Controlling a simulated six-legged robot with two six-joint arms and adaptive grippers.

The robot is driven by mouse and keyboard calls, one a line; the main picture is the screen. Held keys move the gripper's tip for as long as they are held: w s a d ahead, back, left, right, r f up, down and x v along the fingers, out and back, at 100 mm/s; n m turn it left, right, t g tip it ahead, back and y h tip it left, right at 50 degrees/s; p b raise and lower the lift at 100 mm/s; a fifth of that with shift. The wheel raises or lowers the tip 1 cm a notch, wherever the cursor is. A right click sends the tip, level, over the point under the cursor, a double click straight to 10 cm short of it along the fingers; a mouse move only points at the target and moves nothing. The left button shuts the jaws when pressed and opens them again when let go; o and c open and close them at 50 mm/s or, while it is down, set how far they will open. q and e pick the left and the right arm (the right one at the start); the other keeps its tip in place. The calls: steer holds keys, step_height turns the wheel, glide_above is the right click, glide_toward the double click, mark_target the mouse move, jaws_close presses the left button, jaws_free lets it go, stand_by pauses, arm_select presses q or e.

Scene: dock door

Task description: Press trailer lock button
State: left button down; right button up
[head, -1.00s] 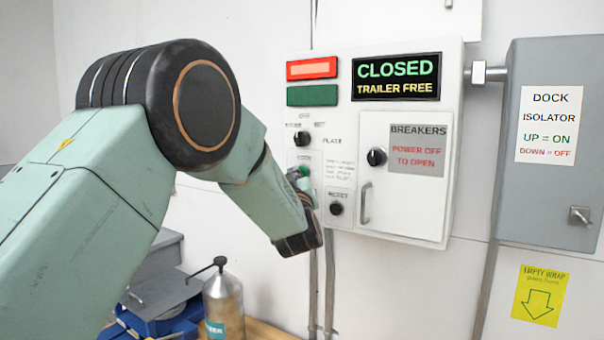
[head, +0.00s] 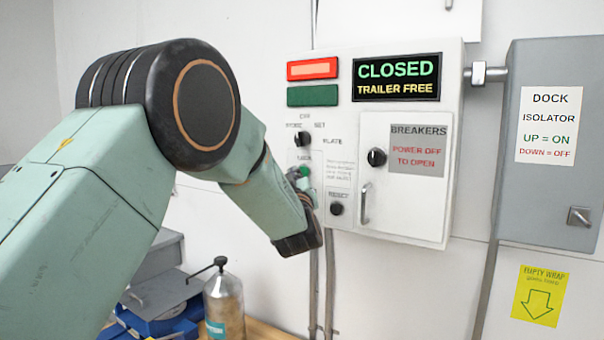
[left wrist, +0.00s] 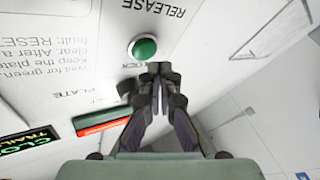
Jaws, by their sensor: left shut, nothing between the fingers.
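The green lock button (left wrist: 143,48) stands out from the white control panel in the left wrist view, with a partly covered label beside it. It also shows in the head view as a small green spot (head: 304,171) beside my left arm. My left gripper (left wrist: 160,70) is shut and empty. Its tips appear just beside the button in the left wrist view; I cannot tell whether they touch the panel. In the head view my arm hides most of the gripper. The panel display (head: 397,77) reads CLOSED, TRAILER FREE. My right gripper is not in view.
The breaker door (head: 405,205) has a protruding handle. A grey isolator box (head: 550,190) is at right. A metal bottle (head: 224,305) stands below my arm.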

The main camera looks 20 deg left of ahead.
arm_select(q)
steer(key=shift+w, duration=0.15)
steer(key=shift+w, duration=0.35)
steer(key=shift+w+d, duration=0.15)
steer(key=shift+w, duration=0.25)
stand_by(0.9)
steer(key=shift+s, duration=0.85)
steer(key=shift+s+a+b, duration=0.25)
steer(key=shift+s+b, duration=0.15)
steer(key=shift+s, duration=0.8)
steer(key=shift+s+a+b, duration=0.25)
steer(key=shift+s+b, duration=0.1)
steer(key=shift+s, duration=0.85)
steer(key=shift+s, duration=0.1)
